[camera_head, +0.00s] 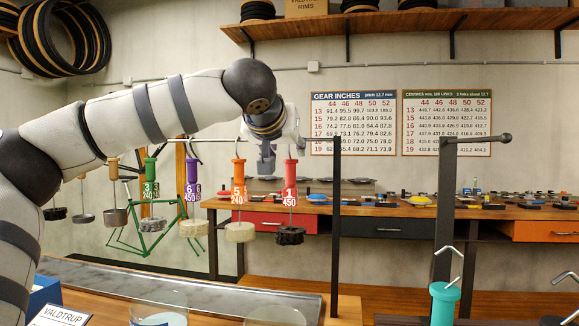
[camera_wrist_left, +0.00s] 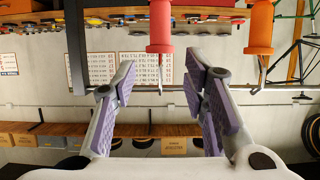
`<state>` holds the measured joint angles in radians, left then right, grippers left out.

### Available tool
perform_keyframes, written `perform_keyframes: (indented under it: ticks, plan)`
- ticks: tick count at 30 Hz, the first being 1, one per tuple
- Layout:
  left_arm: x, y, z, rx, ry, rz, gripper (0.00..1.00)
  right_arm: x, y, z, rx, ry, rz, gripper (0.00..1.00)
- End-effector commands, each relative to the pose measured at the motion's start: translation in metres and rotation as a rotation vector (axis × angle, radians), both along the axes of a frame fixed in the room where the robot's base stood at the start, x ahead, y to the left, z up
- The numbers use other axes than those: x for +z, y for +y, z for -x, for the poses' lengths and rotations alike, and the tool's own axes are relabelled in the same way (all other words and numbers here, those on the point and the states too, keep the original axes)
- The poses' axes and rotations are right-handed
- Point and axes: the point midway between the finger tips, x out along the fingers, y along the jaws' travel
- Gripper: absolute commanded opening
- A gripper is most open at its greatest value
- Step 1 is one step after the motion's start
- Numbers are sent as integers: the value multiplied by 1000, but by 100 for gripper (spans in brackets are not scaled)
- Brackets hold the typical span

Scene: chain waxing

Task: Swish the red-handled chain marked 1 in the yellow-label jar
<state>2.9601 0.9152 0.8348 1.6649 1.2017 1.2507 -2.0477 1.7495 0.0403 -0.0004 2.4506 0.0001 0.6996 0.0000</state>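The red handle marked 1 (camera_head: 291,183) hangs by its hook from the rail at the right end of a row, with a dark chain bundle (camera_head: 290,236) below it. In the left wrist view, seen upside down, the red handle (camera_wrist_left: 160,26) lies just ahead of the fingertips, with its hook wire between them. Two glass jars (camera_head: 160,303) (camera_head: 275,315) are cut off at the bottom; no yellow label shows. My right gripper is out of view.
An orange handle marked 5 (camera_head: 239,180) hangs close beside the red one, with purple (camera_head: 192,202) and green (camera_head: 150,180) handles further left. A dark post (camera_head: 336,220) stands right of the red handle. A teal handle (camera_head: 444,302) stands at the lower right.

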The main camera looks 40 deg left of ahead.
Motion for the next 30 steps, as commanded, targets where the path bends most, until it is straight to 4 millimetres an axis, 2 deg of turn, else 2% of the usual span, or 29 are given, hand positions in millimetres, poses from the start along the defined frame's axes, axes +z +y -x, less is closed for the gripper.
perform_keyframes:
  ticks: [9,16,26,27,30]
  plan:
    - [-20,27,-47,4,1,-4,40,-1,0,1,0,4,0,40]
    - [-46,27,-47,0,0,0,40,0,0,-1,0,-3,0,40]
    - [-52,26,-47,0,-1,0,40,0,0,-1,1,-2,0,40]
    - [-52,26,-47,0,-1,0,38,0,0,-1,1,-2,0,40]
    - [-52,26,-47,0,0,1,15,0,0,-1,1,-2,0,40]
